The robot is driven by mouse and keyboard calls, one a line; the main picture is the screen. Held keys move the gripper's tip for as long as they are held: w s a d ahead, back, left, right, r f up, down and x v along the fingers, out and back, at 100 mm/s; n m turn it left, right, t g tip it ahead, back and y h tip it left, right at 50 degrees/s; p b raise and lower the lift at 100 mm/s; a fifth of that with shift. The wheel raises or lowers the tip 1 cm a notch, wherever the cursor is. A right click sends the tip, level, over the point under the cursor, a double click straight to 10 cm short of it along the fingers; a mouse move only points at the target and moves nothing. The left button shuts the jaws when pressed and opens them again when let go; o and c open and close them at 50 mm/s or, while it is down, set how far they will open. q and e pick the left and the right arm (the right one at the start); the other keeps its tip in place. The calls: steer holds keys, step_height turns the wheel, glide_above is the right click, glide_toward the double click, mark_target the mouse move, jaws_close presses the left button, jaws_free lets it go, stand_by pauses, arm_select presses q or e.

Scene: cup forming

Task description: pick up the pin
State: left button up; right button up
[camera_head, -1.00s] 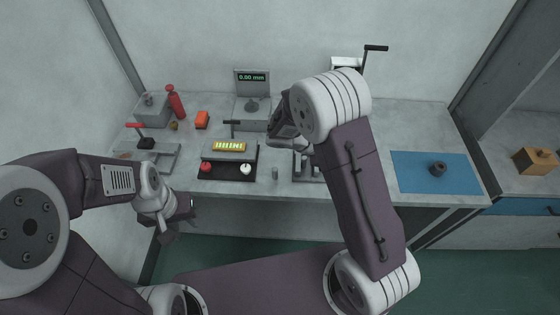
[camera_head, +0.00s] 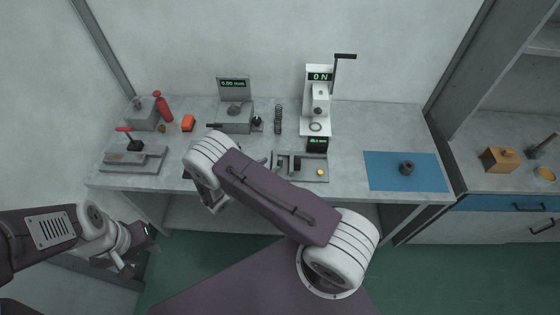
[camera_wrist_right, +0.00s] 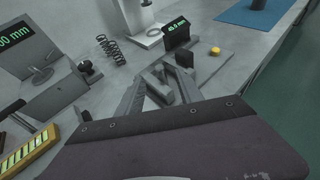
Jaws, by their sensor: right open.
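I cannot make out a pin for certain in either view. My right arm covers the front middle of the bench in the head view. My right gripper (camera_wrist_right: 160,78) is open in the right wrist view, with its two grey fingers reaching over the bench; I see nothing held between them. In the head view it is mostly hidden by my own arm. My left gripper (camera_head: 138,250) hangs low at the left, in front of the bench and away from the objects; its jaw opening is unclear.
A gauge with a green display (camera_head: 235,115), a dark spring (camera_head: 278,120) and a white press (camera_head: 317,105) stand at the back. A grey fixture with a yellow button (camera_head: 320,172) sits at front centre. A blue mat (camera_head: 385,180) bears a dark round part (camera_head: 407,168).

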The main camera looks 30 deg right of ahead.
mark_target(279, 160)
steer(key=shift+w+d+f, duration=0.1)
steer(key=shift+d, duration=0.05)
steer(key=p+x, duration=0.1)
steer(key=x, duration=0.3)
steer(key=shift+d+f+p, duration=0.15)
steer(key=shift+d+p, duration=0.1)
steer(key=shift+p, duration=0.1)
steer(key=shift+w+d+f, duration=0.2)
steer(key=shift+d, duration=0.1)
steer(key=shift+a, duration=0.1)
jaws_close()
